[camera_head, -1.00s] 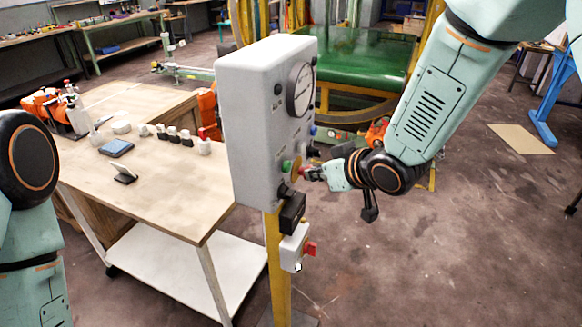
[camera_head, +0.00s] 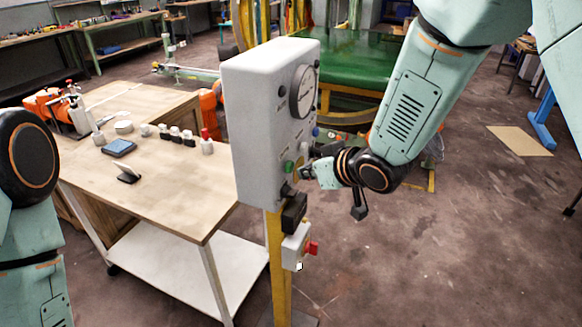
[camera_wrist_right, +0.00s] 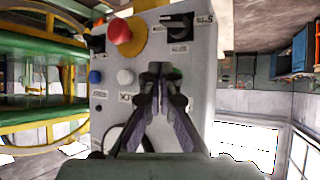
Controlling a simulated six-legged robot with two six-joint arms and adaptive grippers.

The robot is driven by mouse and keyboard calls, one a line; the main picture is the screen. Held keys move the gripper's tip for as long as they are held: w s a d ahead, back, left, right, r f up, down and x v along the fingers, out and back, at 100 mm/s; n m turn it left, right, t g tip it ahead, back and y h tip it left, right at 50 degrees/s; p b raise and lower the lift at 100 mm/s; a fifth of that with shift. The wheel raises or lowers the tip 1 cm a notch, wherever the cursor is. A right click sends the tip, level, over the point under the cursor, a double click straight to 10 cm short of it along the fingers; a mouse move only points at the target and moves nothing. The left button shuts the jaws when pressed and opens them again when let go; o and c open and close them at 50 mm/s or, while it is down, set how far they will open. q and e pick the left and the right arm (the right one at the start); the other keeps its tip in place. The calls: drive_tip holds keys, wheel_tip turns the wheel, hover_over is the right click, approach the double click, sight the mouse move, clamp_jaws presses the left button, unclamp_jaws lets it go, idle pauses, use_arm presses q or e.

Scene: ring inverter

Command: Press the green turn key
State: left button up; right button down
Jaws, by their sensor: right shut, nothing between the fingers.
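The grey control box (camera_head: 250,130) stands on a yellow post in the head view. A small green part, seemingly the turn key (camera_head: 289,166), sticks out from its front face, low down. My right gripper (camera_head: 304,173) is shut and empty, close in front of the panel and just right of the green part. I cannot tell whether they touch. In the right wrist view, the shut fingertips (camera_wrist_right: 162,72) point at the panel between a white button (camera_wrist_right: 125,77) and the right edge. No green shows there; the fingers may hide it. My left gripper is out of view.
In the wrist view, a red mushroom button (camera_wrist_right: 119,32), a black selector (camera_wrist_right: 175,22) and a blue button (camera_wrist_right: 95,77) surround the fingers. A lower box with a red switch (camera_head: 312,248) hangs on the post. A wooden workbench (camera_head: 165,190) stands left.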

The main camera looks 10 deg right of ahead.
drive_tip(key=shift+w+d+f, duration=0.2)
drive_tip(key=shift+w, duration=0.1)
drive_tip(key=shift+s, duration=0.1)
drive_tip(key=shift+w+a, duration=0.35)
drive_tip(key=shift+w, duration=0.05)
drive_tip(key=shift+s, duration=0.15)
drive_tip(key=shift+w+p, duration=0.2)
drive_tip(key=shift+p, duration=0.15)
